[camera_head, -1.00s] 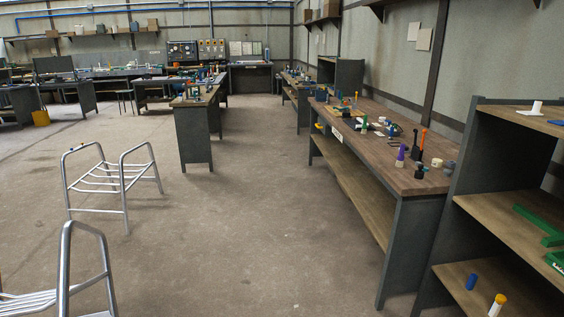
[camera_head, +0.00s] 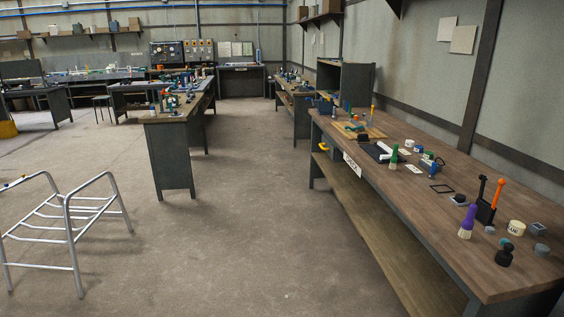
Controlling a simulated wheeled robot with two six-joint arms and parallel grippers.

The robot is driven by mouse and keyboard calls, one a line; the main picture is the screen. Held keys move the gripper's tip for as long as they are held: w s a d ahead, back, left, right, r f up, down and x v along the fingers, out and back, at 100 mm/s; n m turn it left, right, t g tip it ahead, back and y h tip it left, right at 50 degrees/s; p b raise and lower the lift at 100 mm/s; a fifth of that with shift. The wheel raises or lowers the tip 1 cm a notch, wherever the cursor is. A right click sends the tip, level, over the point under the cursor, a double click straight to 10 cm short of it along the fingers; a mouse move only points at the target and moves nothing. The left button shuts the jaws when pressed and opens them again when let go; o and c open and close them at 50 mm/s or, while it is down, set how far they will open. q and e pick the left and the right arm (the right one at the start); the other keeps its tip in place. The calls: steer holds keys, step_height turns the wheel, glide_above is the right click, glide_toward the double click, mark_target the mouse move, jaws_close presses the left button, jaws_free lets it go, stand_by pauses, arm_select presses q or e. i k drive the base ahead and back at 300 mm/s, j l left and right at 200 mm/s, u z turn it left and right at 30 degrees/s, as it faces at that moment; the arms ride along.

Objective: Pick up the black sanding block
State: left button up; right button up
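No gripper of mine is in view. I cannot tell for sure which thing is the black sanding block. On the long wooden workbench (camera_head: 440,225) at right, a small black lump (camera_head: 504,256) sits near the front right corner. Two small dark grey blocks lie close by, one at the back (camera_head: 537,229) and one nearer (camera_head: 541,250). Farther along the bench, a small black thing (camera_head: 363,137) lies by a wooden board, too small to make out. A black holder (camera_head: 486,211) carries a black-handled and an orange-handled tool.
A metal chair frame (camera_head: 70,225) stands at left. Another bench (camera_head: 171,158) is ahead. The concrete floor (camera_head: 240,250) between is clear.

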mark_target(361, 139)
steer(key=i, duration=2)
steer(key=i+z, duration=0.15)
steer(key=i, duration=0.35)
steer(key=i+j+z, duration=0.2)
steer(key=i, duration=0.3)
steer(key=i+j+z, duration=0.15)
steer(key=i, duration=0.35)
steer(key=i+j+z, duration=0.2)
steer(key=i, duration=0.25)
steer(key=j, duration=0.05)
